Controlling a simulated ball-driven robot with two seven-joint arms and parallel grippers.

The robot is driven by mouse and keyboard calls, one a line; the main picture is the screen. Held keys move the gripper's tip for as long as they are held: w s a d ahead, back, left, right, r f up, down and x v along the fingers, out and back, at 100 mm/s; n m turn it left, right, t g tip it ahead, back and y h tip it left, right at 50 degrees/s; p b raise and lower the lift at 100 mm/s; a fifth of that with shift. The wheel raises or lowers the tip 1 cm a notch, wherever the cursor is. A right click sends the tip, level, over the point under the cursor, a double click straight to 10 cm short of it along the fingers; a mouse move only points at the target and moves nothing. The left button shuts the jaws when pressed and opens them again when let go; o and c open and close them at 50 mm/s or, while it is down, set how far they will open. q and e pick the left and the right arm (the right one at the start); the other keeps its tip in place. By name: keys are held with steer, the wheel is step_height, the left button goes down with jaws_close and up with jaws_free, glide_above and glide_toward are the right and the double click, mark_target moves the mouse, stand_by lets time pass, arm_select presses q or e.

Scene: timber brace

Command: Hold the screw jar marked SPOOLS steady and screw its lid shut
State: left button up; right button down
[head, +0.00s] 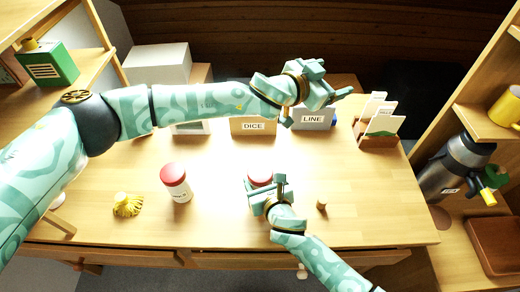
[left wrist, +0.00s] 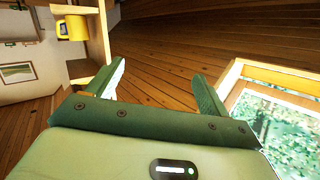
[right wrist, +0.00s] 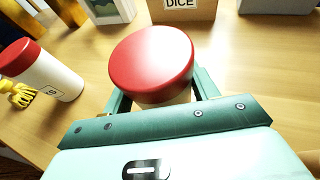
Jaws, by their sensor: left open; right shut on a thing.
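A white jar with a red lid (head: 260,179) stands at the front middle of the table. My right gripper (head: 267,192) is shut on it; in the right wrist view its red lid (right wrist: 152,62) sits on top of the white body between the fingers. Its label is hidden, so I cannot read SPOOLS, nor tell whether the lid is tight. My left gripper (head: 335,80) is open and empty, raised above the back of the table, well away from the jar. Its spread fingers show in the left wrist view (left wrist: 160,85).
A second red-lidded white jar (head: 177,184) stands to the left, its label too small to read. A yellow tasselled thing (head: 127,205) and a small wooden peg (head: 321,205) lie nearby. Boxes marked DICE (head: 253,126) and LINE (head: 312,119) and a card holder (head: 378,132) stand behind.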

arm_select(q)
steer(key=w+a+f+n+t+y, duration=0.1)
steer(key=w+a+f+n+y, duration=0.3)
steer(key=n, duration=0.4)
steer(key=n+g+y, duration=0.8)
steer(key=n+g, duration=0.1)
steer(key=g, duration=0.1)
glide_above(260, 172)
steer(key=f, duration=0.9)
steer(key=shift+w+d+f, duration=0.1)
steer(key=shift+w, duration=0.3)
steer(key=shift+s, duration=0.4)
steer(key=shift+f, duration=4)
